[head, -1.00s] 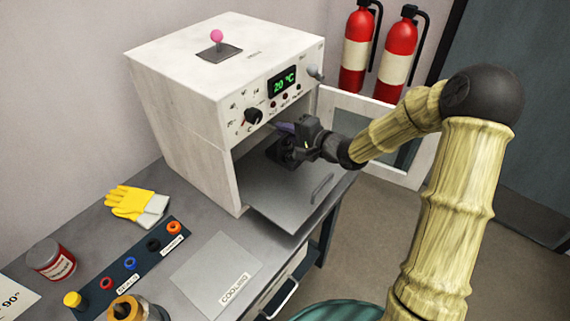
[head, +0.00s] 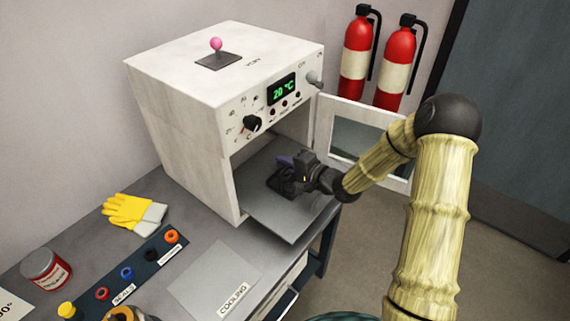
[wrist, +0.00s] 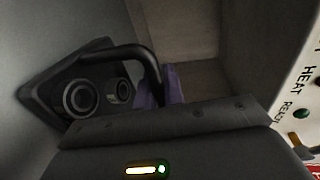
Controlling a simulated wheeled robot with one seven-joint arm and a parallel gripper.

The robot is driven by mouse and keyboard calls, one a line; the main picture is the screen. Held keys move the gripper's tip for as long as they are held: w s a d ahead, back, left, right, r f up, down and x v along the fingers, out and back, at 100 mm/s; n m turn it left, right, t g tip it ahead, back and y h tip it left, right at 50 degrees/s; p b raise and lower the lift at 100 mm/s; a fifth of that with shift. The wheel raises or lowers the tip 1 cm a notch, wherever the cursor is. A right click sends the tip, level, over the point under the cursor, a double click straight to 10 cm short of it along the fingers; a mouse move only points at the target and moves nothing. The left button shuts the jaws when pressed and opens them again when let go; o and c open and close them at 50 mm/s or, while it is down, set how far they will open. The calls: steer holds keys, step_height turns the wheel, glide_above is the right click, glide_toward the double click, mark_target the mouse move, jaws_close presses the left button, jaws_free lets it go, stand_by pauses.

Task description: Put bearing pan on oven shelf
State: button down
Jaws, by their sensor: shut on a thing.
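Whether the pan's underside touches the shelf cannot be told. The white oven (head: 180,110) is open at the front, and the shelf sticks out of it.
The oven door (head: 324,130) stands open behind my arm. Two red fire extinguishers (head: 355,60) are by the wall. Yellow gloves (head: 128,210), a rack of coloured seals (head: 140,268), a red-labelled jar (head: 46,270) and a cooling plate (head: 205,280) are on the bench.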

steer(key=shift+f, duration=0.1)
steer(key=c, duration=1.5)
jaws_free()
steer(key=shift+s+d, duration=0.1)
steer(key=v, duration=1.1)
steer(key=shift+s+d+r, duration=0.25)
steer(key=shift+d, duration=0.05)
